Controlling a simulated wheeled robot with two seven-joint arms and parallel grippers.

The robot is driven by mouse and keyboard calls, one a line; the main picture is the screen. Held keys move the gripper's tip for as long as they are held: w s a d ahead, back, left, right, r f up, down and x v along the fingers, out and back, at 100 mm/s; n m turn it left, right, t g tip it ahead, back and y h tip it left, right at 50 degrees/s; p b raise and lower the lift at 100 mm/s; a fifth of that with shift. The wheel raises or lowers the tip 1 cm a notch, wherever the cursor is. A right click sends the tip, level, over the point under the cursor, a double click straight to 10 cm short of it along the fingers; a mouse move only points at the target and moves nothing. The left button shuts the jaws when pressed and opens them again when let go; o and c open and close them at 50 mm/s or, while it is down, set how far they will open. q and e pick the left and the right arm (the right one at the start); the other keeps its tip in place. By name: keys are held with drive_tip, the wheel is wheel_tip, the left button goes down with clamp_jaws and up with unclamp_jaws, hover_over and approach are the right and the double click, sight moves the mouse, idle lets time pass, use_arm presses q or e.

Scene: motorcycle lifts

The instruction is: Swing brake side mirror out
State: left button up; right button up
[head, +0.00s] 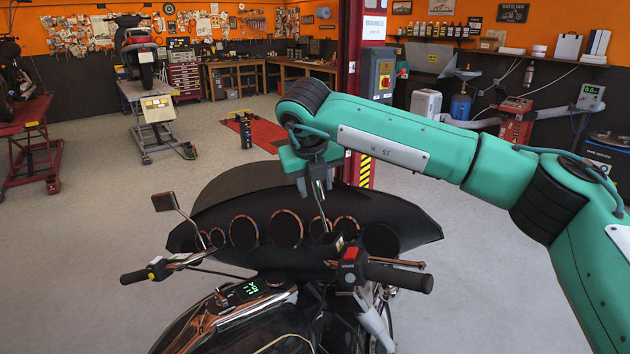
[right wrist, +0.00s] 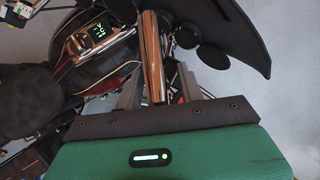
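The motorcycle's brake-side mirror (head: 320,201) stands above the right handlebar, seen nearly edge-on. In the right wrist view the mirror (right wrist: 151,68) is a narrow, coppery reflecting strip between my grey fingers. My right gripper (head: 312,184) reaches down at the mirror from above. Its fingers look apart, one on each side of the mirror, with a gap visible on one side; contact is unclear. The brake-side grip (head: 398,277) and its red-buttoned switch housing (head: 350,258) are below. My left gripper is not in view.
The dark fairing (head: 250,190) with round gauges lies just beyond the handlebars. The other mirror (head: 164,201) sticks up at the left, above the left grip (head: 134,276). A red lift post (head: 350,90) stands behind. The floor left and right of the motorcycle is clear.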

drive_tip(key=shift+s, duration=0.1)
clamp_jaws()
